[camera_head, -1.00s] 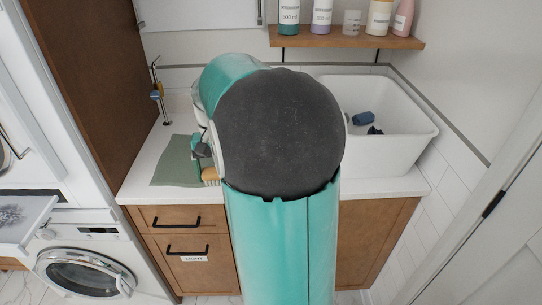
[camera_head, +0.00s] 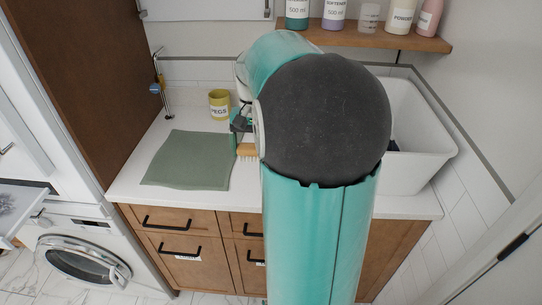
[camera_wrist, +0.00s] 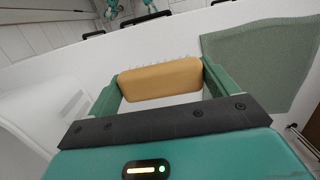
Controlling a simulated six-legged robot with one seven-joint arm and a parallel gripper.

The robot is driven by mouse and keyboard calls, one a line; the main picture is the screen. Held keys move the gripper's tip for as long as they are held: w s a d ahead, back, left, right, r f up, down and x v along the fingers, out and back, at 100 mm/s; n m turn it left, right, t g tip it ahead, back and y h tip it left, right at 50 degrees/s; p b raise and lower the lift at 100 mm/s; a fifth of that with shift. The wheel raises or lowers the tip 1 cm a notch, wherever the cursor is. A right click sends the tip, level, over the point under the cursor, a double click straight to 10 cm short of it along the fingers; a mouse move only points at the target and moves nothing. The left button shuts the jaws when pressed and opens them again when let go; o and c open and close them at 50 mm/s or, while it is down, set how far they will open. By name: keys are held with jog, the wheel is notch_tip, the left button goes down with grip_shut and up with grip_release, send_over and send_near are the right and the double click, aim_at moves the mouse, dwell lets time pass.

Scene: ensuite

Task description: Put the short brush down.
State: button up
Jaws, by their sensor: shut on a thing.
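The short brush (camera_wrist: 160,80) has a tan wooden block and pale bristles. My gripper (camera_wrist: 160,84) is shut on it, with a green finger at each end of the block in the wrist view. In the head view the brush (camera_head: 246,150) shows just right of the green mat, over the white counter, with its bristles toward the front. My gripper (camera_head: 242,125) is partly hidden there by my own arm. I cannot tell whether the bristles touch the counter.
The green mat (camera_head: 188,160) lies left on the counter (camera_head: 150,145). A yellow pegs cup (camera_head: 219,104) stands behind it, near a thin metal stand (camera_head: 162,90). The white sink (camera_head: 425,140) is at right, partly hidden by my arm. A bottle shelf (camera_head: 350,38) hangs above.

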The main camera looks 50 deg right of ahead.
jog(key=w+d+f, duration=0.2)
jog(key=d+f, duration=0.1)
jog(key=w+d+f, duration=0.2)
jog(key=d+f, duration=0.1)
jog(key=w+d+f, duration=0.2)
jog(key=d, duration=0.2)
jog(key=shift+f, duration=0.4)
jog(key=shift+w+d+f, duration=0.1)
jog(key=shift+d+f, duration=0.1)
jog(key=shift+f, duration=1.6)
jog(key=shift+f, duration=0.15)
jog(key=o, duration=0.9)
jog(key=r, duration=0.8)
jog(key=w+d+r, duration=0.1)
jog(key=r, duration=0.3)
jog(key=shift+r, duration=0.2)
